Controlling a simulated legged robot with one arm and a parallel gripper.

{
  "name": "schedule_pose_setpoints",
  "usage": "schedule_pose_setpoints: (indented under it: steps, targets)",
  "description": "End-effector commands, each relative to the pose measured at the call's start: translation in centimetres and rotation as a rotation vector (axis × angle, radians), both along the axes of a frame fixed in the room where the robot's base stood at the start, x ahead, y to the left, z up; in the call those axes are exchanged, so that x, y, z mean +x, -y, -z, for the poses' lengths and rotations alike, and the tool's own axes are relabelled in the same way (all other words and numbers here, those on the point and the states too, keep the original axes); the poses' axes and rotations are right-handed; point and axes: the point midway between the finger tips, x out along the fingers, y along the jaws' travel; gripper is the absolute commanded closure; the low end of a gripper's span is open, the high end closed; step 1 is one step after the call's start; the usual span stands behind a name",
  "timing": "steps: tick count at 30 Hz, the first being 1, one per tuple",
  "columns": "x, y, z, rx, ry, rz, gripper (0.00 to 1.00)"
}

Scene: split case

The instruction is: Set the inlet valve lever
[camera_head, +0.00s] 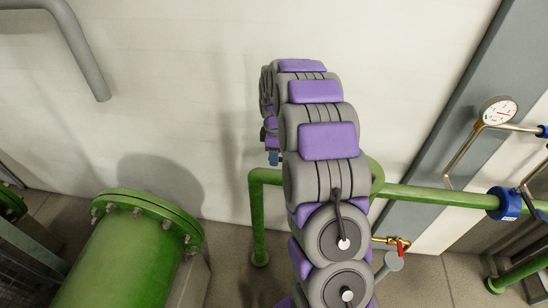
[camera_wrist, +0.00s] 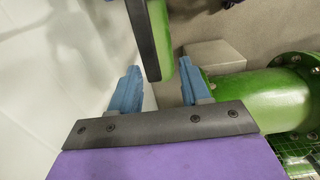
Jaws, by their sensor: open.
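My gripper (camera_wrist: 161,68) shows its two blue fingers spread apart in the wrist view. A long bar, dark on its left side and green on its right (camera_wrist: 158,30), comes down from the top between the fingers. I cannot tell whether it is a lever or part of a pipe, or whether the fingers touch it. In the head view a blue fingertip (camera_head: 273,158) shows left of my arm; the rest of the gripper is mostly hidden. No lever there is clearly the inlet valve lever. A blue valve (camera_head: 507,204) sits on the green pipe at right.
A green pipe (camera_head: 430,195) runs behind my arm and bends down to the floor. A small red-handled valve (camera_head: 400,246) and a gauge (camera_head: 498,110) are at right. A large green flanged pipe (camera_head: 125,255) stands at lower left. A pale wall (camera_head: 180,100) is behind.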

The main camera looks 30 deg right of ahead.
Motion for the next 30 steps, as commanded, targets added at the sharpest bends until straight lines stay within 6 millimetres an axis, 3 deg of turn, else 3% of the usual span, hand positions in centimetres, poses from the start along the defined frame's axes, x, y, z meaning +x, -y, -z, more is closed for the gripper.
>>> schedule_pose_setpoints:
  steps: [5, 14, 27, 30]
  targets:
    - [0.0, 0.7, 1.2, 0.006, 0.002, 0.004, 0.53]
    - [0.1, -1.0, 1.0, -0.013, 0.005, 0.002, 0.54]
    - [0.0, 0.6, 1.3, 0.004, 0.001, 0.004, 0.96]
    - [-0.1, 0.5, 1.3, 0.002, 0.001, 0.003, 1.0]
